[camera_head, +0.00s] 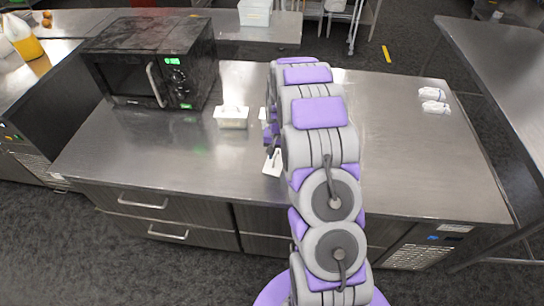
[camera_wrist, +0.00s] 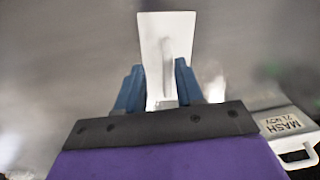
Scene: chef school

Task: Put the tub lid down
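The tub lid (camera_wrist: 151,35) is a white rectangular plate with a raised handle in the middle. In the head view the lid (camera_head: 272,163) shows low over or on the counter, just left of my arm; I cannot tell if it touches the counter. My gripper (camera_wrist: 160,82) has its two blue fingers apart, one on each side of the lid's handle, with a gap showing between. In the head view my gripper (camera_head: 270,141) is partly hidden by my arm.
The steel counter (camera_head: 400,160) has free room on the right and in front. A black microwave (camera_head: 150,65) stands at the back left. Two small white items (camera_head: 434,100) lie at the far right. Another small white thing (camera_head: 263,113) is partly hidden behind my arm.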

